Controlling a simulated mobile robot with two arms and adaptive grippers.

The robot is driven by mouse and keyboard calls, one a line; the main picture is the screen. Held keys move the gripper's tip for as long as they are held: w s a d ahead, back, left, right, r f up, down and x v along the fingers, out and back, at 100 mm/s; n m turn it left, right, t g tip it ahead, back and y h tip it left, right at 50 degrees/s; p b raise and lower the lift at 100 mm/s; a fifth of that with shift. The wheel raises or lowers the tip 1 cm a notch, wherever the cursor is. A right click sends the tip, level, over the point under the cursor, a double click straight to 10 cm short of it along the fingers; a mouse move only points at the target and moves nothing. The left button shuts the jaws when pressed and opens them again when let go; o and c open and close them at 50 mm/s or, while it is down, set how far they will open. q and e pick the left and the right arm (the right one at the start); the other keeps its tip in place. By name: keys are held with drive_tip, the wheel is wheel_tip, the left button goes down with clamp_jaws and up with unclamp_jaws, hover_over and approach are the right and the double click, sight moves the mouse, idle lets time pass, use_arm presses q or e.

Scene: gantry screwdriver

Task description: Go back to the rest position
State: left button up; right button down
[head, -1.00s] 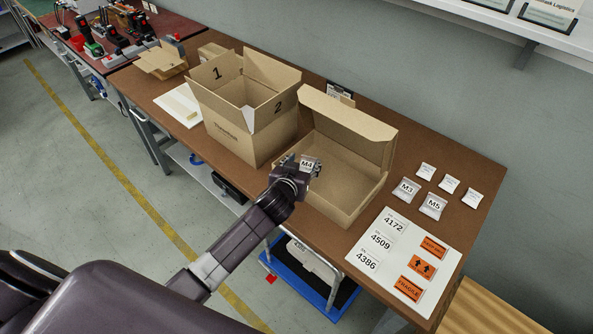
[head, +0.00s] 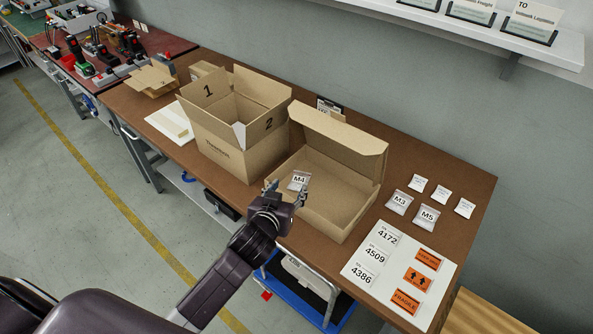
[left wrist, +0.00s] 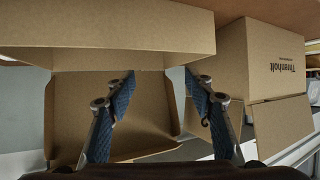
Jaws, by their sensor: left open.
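The M4 packet (head: 299,181), a small silvery bag with a white label, shows at the near left side of the open low carton (head: 345,205). Whether it rests on the carton floor cannot be told. My left gripper (head: 287,191) is open at the carton's near left side, its fingers apart just in front of the packet in the head view. In the left wrist view the two blue-padded fingers (left wrist: 160,85) are spread with nothing between them, and the packet does not show. My right gripper is not in view.
A taller open carton (head: 228,150) marked 1 and 2 stands close left of the low carton. The M3 packet (head: 399,202), M5 packet (head: 427,217) and a label sheet (head: 378,284) lie to the right. Grey floor (head: 75,215) is open at left.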

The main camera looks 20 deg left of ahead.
use_arm(q)
drive_tip(key=s+f+m+g+h, duration=0.1)
drive_tip(key=s+f+g, duration=0.3)
drive_tip(key=s, duration=1.1)
drive_tip(key=s+f+m+g, duration=0.2)
drive_tip(key=s+g, duration=0.3)
drive_tip(key=s, duration=1)
wheel_tip(320, 180, down, 26)
drive_tip(key=s+g, duration=0.2)
drive_tip(key=s+a+f, duration=0.2)
drive_tip(key=s+f, duration=1.4)
drive_tip(key=s, duration=0.1)
drive_tip(key=shift+a+f+g, duration=0.15)
drive_tip(key=shift+a+g, duration=0.15)
drive_tip(key=shift+g, duration=0.1)
